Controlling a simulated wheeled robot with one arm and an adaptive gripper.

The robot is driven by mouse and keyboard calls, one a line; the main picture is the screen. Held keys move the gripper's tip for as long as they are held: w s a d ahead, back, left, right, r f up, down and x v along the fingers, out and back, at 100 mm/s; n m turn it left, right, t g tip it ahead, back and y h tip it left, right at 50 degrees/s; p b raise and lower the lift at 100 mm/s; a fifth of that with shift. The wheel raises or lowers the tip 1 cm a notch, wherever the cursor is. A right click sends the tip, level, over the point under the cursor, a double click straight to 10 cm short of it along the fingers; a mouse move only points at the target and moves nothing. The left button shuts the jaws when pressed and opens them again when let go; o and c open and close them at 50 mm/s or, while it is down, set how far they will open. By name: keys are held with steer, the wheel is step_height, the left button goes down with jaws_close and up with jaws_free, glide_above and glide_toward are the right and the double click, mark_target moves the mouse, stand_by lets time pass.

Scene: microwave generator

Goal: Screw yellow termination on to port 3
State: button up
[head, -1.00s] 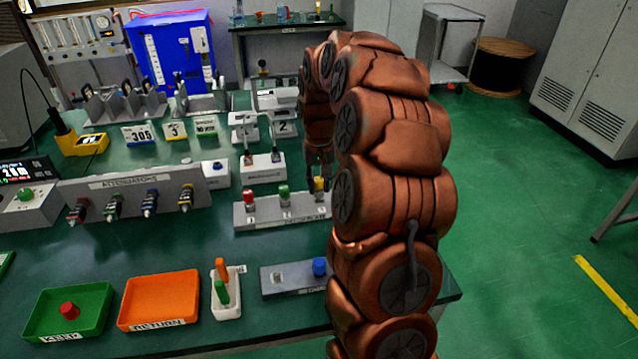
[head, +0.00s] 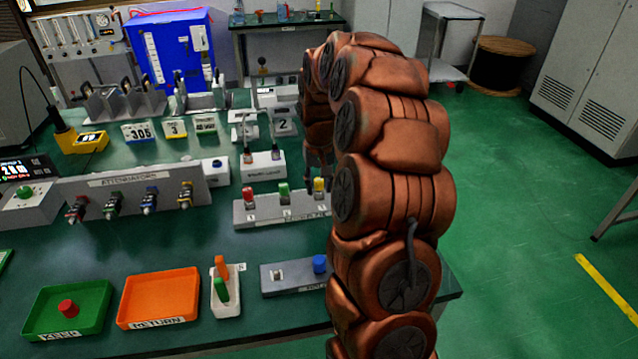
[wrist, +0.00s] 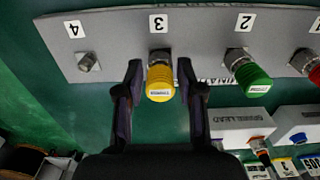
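The yellow termination (wrist: 160,83) sits on the metal connector of port 3, under the label 3 on the grey port panel (wrist: 115,40). It also shows upright in the head view (head: 319,186). My gripper (wrist: 160,72) is open, with one dark finger on each side of the yellow termination and a gap to both. In the head view my gripper (head: 319,160) is just above and behind the yellow cap. Port 2 carries a green termination (wrist: 252,78) and port 1 a red one (head: 248,195). Port 4 (wrist: 88,62) is a bare metal connector.
An attenuator rack (head: 130,190) stands to the left. A green tray (head: 90,297) with a red cap, an orange tray (head: 160,290), a white holder (head: 232,303) and a grey block (head: 285,277) with a blue cap lie at the front. My arm hides the table's right side.

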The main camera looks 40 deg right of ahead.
steer(key=shift+o, duration=1.2)
step_height(320, 180, up, 12)
steer(key=s+a+r+n+p, duration=0.1)
steer(key=s+a+r, duration=0.15)
steer(key=a, duration=0.25)
steer(key=s+a+r+n+p, duration=0.1)
steer(key=s+a+p, duration=0.15)
steer(key=a, duration=0.25)
steer(key=s+a+n+p, duration=0.1)
steer(key=s+a, duration=0.3)
steer(key=s, duration=0.4)
steer(key=s+a+n+g+p, duration=0.1)
steer(key=s+a+p, duration=0.2)
steer(key=s, duration=0.6)
steer(key=s+a+n+p, duration=0.1)
steer(key=s+a, duration=0.6)
steer(key=s, duration=0.2)
steer(key=shift+s+a+f+g+p, duration=0.15)
steer(key=shift+f+g+p, duration=0.25)
steer(key=shift+f, duration=0.05)
